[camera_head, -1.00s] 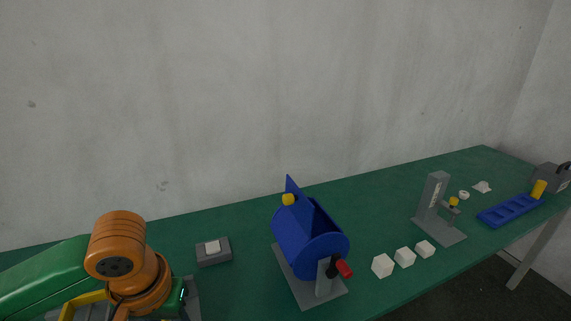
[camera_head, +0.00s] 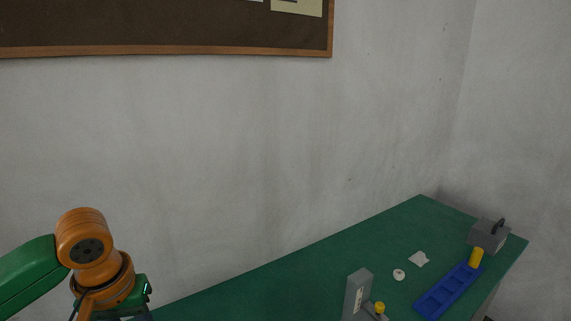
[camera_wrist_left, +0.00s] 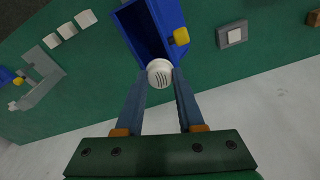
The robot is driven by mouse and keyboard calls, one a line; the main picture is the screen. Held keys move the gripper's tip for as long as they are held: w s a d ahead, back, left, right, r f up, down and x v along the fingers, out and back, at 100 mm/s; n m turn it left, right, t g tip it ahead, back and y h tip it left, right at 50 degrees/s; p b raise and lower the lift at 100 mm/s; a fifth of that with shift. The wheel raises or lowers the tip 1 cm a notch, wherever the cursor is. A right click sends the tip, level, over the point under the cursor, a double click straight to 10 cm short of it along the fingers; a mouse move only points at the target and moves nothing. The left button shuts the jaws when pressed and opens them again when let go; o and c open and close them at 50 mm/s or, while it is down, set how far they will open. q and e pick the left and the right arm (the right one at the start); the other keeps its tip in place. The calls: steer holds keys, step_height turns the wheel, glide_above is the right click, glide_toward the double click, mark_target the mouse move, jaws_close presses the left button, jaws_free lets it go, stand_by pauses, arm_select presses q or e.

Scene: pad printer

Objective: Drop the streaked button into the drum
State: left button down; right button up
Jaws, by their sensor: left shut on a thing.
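The streaked button (camera_wrist_left: 160,72) is a white round piece with dark streaks on its face. In the left wrist view it sits between the fingertips of my left gripper (camera_wrist_left: 160,80), which is shut on it. The blue drum (camera_wrist_left: 128,24) lies just beyond the button in that view, its dark opening uncovered. Its lid with a yellow knob (camera_wrist_left: 181,36) stands open. The button shows at the near edge of the opening; I cannot tell its height above it. The drum is out of the head view, where only my left arm shows at lower left. My right gripper is not in view.
In the left wrist view, several white blocks (camera_wrist_left: 68,31) and a grey press (camera_wrist_left: 40,72) stand left, and a grey box with a white top (camera_wrist_left: 231,36) right.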

arm_select(q)
steer(key=f, duration=0.2)
steer(key=s+a+f, duration=0.1)
steer(key=shift+s+f, duration=0.1)
steer(key=shift+f, duration=0.25)
steer(key=shift+w+d+f, duration=0.35)
steer(key=shift+w+f, duration=0.1)
steer(key=shift+c, duration=2.2)
jaws_free()
steer(key=shift+s+a, duration=0.15)
steer(key=shift+s, duration=0.05)
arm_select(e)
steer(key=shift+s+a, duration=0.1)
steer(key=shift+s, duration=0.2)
arm_select(q)
steer(key=shift+w+r, duration=0.1)
steer(key=shift+r, duration=0.25)
step_height(320, 180, up, 6)
steer(key=s+b, duration=0.1)
steer(key=shift+r, duration=0.25)
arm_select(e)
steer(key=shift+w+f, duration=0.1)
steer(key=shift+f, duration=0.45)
